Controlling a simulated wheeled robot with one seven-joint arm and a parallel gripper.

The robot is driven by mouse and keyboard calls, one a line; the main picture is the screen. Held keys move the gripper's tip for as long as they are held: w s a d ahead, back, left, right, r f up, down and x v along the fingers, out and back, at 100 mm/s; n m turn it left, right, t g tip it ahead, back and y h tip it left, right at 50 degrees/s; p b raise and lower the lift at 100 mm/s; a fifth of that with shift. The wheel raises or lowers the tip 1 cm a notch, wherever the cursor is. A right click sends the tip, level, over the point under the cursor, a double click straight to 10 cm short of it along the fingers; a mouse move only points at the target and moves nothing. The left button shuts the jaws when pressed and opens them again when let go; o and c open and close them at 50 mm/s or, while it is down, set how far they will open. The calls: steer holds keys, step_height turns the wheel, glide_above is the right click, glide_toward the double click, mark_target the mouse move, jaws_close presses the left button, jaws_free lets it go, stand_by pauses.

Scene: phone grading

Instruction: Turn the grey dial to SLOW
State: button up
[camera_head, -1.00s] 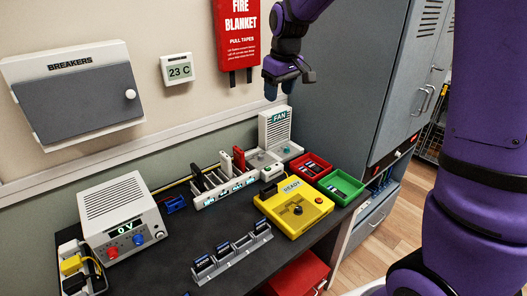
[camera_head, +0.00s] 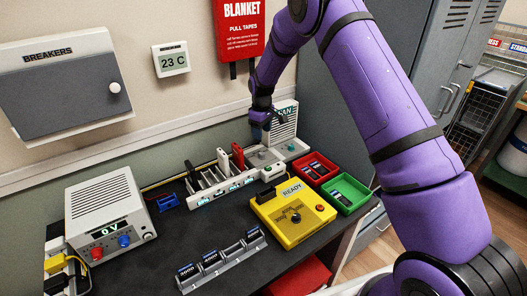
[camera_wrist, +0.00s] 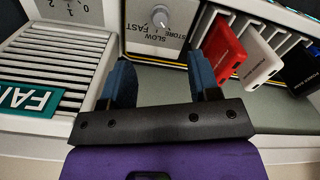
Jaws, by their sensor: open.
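The grey dial (camera_wrist: 161,17) is a small round knob on a grey plate printed SLOW, FAST and STORE, at the top of the wrist view. Which word it points at is too small to tell. My gripper (camera_wrist: 158,62) is open and empty, its two blue fingers apart, with the dial beyond them and not touched. In the head view my gripper (camera_head: 262,120) hangs in front of the fan, above the back of the bench near the phone rack. The dial cannot be made out clearly in that view.
A yellow READY box (camera_head: 275,228), a red tray (camera_head: 329,174) and a green tray (camera_head: 362,189) are in front. The dark bench (camera_head: 165,245) is clear in the middle.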

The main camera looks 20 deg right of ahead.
mark_target(262, 154)
step_height(262, 154, down, 11)
steer(key=shift+r, duration=0.2)
stand_by(0.3)
steer(key=c, duration=0.9)
